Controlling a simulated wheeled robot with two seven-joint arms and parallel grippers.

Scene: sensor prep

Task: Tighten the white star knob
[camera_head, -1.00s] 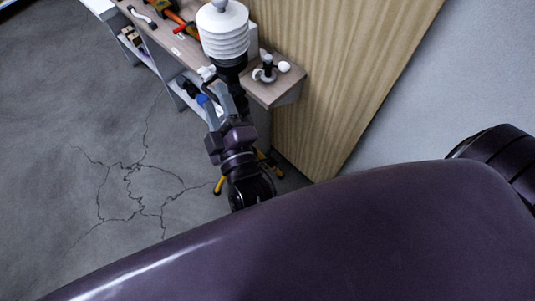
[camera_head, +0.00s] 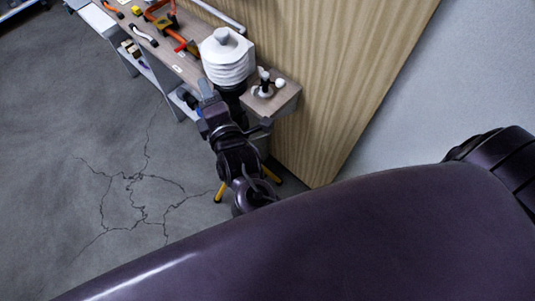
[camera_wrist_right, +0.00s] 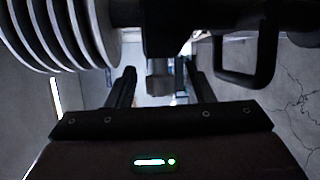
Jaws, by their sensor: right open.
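The sensor (camera_head: 228,62), a stack of white plates on a dark post, stands at the workbench's near end. My right gripper (camera_head: 207,92) is just left of the post, below the plates. The white star knob cannot be made out in the head view; the gripper covers that side of the post. In the right wrist view, the two fingers of the right gripper (camera_wrist_right: 160,72) are apart. A dim grey block (camera_wrist_right: 160,84) shows between them; I cannot tell whether it is the knob. The white plates (camera_wrist_right: 62,30) are at upper left. My left gripper is out of view.
A side shelf (camera_head: 284,100) right of the post holds a small fitting (camera_head: 265,84) with white ends. The workbench (camera_head: 160,55) behind carries tools. A yellow-legged stand (camera_head: 219,192) is below. A black loop (camera_wrist_right: 270,60) lies close right of the fingers. A wood panel (camera_head: 350,80) bounds the right.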

